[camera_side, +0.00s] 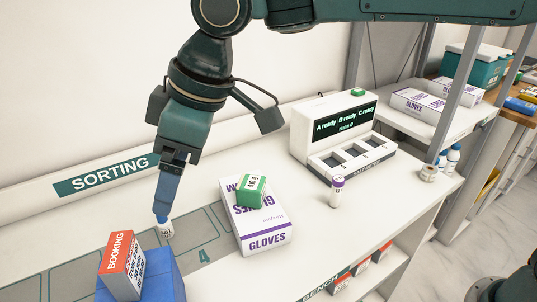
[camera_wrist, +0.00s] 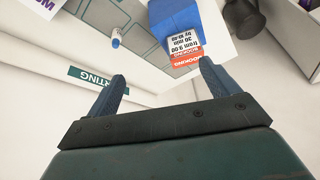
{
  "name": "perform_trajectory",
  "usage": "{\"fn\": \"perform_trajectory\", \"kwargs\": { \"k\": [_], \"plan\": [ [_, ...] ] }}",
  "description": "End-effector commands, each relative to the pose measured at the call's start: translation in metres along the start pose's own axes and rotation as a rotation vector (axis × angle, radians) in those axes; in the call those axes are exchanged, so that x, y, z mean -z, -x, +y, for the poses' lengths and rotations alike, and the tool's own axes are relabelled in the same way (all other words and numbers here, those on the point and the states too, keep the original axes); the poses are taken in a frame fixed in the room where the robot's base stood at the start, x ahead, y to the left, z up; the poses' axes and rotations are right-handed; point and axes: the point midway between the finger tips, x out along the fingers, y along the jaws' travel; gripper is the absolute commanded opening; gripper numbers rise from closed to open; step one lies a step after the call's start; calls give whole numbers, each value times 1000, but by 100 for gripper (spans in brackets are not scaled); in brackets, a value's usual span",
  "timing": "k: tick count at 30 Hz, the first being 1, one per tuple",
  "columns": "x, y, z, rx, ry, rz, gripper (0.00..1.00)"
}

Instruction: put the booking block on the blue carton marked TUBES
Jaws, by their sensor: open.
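The booking block (camera_side: 121,262) is a red-orange and white box. It stands upright on the blue carton (camera_side: 166,281) at the bottom left of the side view, near the carton's edge. In the wrist view the block (camera_wrist: 186,53) shows at the top, beyond the fingers, overlapping the end of the blue carton (camera_wrist: 172,18). No TUBES marking is legible. My gripper (camera_side: 166,200) points down, behind and to the right of the block in the side view. In the wrist view my gripper (camera_wrist: 165,86) has its fingers wide apart with nothing between them, clear of the block.
A small blue-capped bottle (camera_side: 165,230) stands by my fingertips in the side view. A GLOVES box (camera_side: 262,234) carries a green box (camera_side: 250,191). A white device with a screen (camera_side: 340,127) and a purple-capped tube (camera_side: 336,191) stand further right. The SORTING wall (camera_side: 60,208) is behind.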

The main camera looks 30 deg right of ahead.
Motion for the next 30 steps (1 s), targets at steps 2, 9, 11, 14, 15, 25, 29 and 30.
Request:
{"fn": "perform_trajectory", "kwargs": {
  "k": [2,9,11,14,15,25,29,30],
  "plan": [
    [-19,22,18,-25,-55,7,87],
    [-88,77,57,-99,-221,21,87],
    [-106,89,64,-118,-262,26,87],
    [-139,107,72,-149,-331,30,87],
    [-152,114,74,-162,-359,33,87],
    [-262,154,74,-269,-582,52,87],
    [-304,161,66,-312,-670,60,87],
    [-317,162,63,-326,-697,62,87]
  ]
}}
